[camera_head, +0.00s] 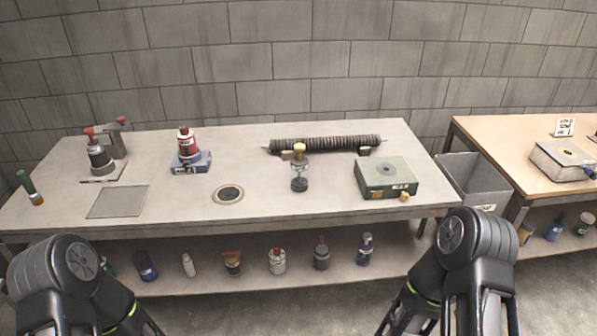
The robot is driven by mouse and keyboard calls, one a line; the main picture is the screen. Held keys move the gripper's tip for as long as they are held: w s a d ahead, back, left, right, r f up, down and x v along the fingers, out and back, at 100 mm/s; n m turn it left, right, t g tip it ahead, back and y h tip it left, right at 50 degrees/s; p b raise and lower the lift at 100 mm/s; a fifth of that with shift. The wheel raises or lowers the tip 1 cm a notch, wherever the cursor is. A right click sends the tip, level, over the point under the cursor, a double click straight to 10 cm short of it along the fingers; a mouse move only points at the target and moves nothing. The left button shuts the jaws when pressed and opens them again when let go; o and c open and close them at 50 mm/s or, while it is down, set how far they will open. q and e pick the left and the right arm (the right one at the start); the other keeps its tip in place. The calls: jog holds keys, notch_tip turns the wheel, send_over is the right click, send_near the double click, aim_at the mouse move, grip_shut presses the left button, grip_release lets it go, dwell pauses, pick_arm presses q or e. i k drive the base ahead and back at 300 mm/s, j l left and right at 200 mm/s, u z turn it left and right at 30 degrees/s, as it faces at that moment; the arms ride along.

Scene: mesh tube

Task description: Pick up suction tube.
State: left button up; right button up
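A long dark ribbed tube (325,143), which looks like the suction tube, lies sideways on small supports near the back of the grey table (250,150). My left arm shows at the bottom left and my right arm at the bottom right, both in front of the table and well apart from the tube. Neither gripper's fingertips show.
A red bottle on a blue base (188,157) and a dark device (99,158) stand left. A grey bin (473,182) sits between the tables. The table's front middle is mostly clear.

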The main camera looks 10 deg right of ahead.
aim_at(298, 169)
jog(key=i+l+z, duration=0.3)
jog(key=l, duration=0.25)
jog(key=i+l+z, duration=0.3)
jog(key=i+l, duration=0.15)
jog(key=i, duration=0.1)
